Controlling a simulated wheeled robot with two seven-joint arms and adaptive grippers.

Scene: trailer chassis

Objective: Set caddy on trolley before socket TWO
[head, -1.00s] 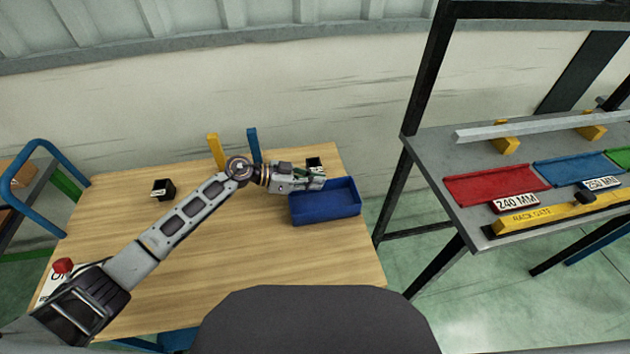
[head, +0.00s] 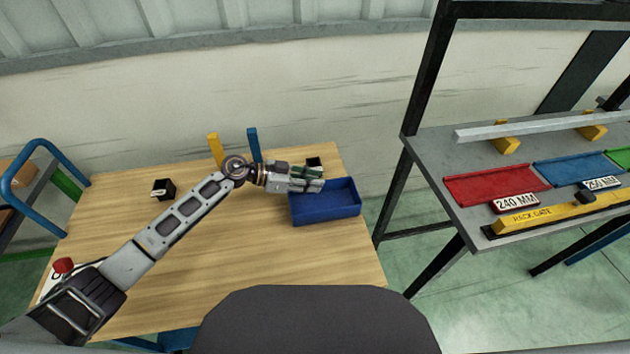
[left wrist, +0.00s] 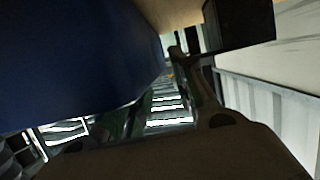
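The blue open-topped caddy (head: 335,213) sits at the right end of the wooden table and looks empty inside. It also fills the upper left of the left wrist view (left wrist: 70,60), very close. My left gripper (head: 308,180) is at the caddy's far left corner, over or beside its rim; contact is unclear. Its fingers look apart in both views, with a gap between them in the left wrist view (left wrist: 172,100). A blue-handled trolley (head: 28,195) stands at the far left. No socket label reading TWO is legible. My right gripper is out of view.
Small black blocks stand on the table (head: 200,270), one at left (head: 163,190) and one behind the caddy (head: 314,163). A yellow post (head: 215,150) and a blue post (head: 253,145) rise at the back edge. A grey rack bench (head: 465,160) with coloured trays stands right.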

